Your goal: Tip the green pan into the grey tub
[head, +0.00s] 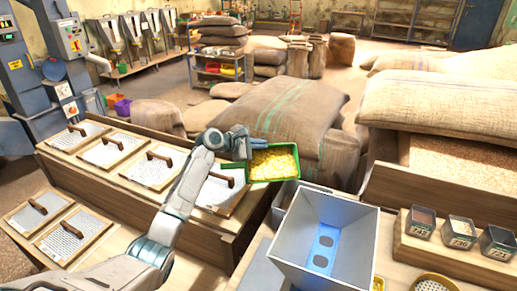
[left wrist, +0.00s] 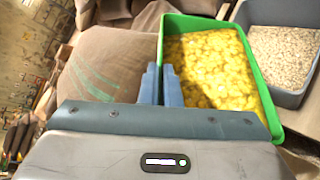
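The green pan (head: 249,168) is full of yellow pieces and is held up roughly level in the head view. In the left wrist view the pan (left wrist: 262,95) fills the upper right. My left gripper (head: 242,146) has its two fingers close together on the pan's near side wall. The fingertips (left wrist: 161,84) show at that wall in the left wrist view. A grey tub (left wrist: 289,99) with pale grains stands beyond the pan. In the head view a grey tub (head: 279,207) is partly hidden below the pan and behind the hopper. My right gripper is not in view.
A large square open hopper (head: 290,240) with two holes in its floor stands just below and right of the pan. A bench with handled screens (head: 110,150) lies left. Small jars (head: 459,231) stand on a wooden step at right. Stuffed sacks (head: 300,115) fill the back.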

